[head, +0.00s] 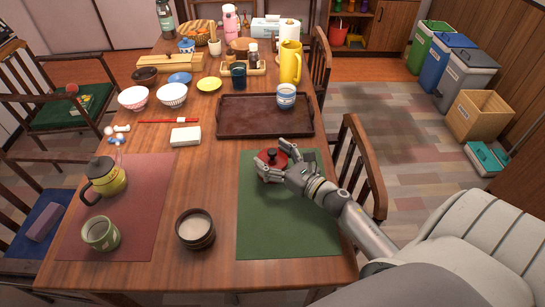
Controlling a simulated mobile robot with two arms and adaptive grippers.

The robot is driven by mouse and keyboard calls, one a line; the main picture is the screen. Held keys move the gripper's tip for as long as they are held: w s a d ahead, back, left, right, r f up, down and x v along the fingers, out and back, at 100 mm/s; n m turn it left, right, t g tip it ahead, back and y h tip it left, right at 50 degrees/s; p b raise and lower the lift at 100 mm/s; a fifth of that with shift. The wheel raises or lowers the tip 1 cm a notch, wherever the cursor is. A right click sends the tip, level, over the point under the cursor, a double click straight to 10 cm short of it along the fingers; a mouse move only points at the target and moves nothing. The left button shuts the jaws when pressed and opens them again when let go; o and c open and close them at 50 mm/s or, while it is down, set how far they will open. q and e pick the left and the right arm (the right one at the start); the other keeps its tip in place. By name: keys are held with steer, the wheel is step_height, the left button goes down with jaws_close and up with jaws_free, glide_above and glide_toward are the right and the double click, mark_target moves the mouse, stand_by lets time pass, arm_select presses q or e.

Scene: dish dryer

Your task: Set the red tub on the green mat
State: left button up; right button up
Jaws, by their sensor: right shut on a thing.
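The red tub (274,155) is at the far left part of the green mat (290,220), small and round with a dark knob on top. My right gripper (272,172) is shut on it from the near side and hides its lower front. I cannot tell whether the tub's base touches the mat. The rest of the green mat is bare, apart from my right arm crossing its right side. My left gripper is not in view.
A brown tray (240,127) with a blue-striped cup (286,96) lies just beyond the mat. A dark brown cup (195,229) stands left of the mat. A chair (361,165) stands close to the table's right edge.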

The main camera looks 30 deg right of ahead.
mark_target(274, 158)
steer(key=shift+f, duration=0.2)
steer(key=o, duration=1.2)
steer(key=shift+r, duration=0.1)
steer(key=shift+c, duration=0.2)
steer(key=shift+r, duration=0.1)
steer(key=shift+s, duration=0.15)
steer(key=b+v, duration=0.1)
steer(key=v, duration=0.5)
steer(key=shift+s+d, duration=0.15)
steer(key=shift+s, duration=0.45)
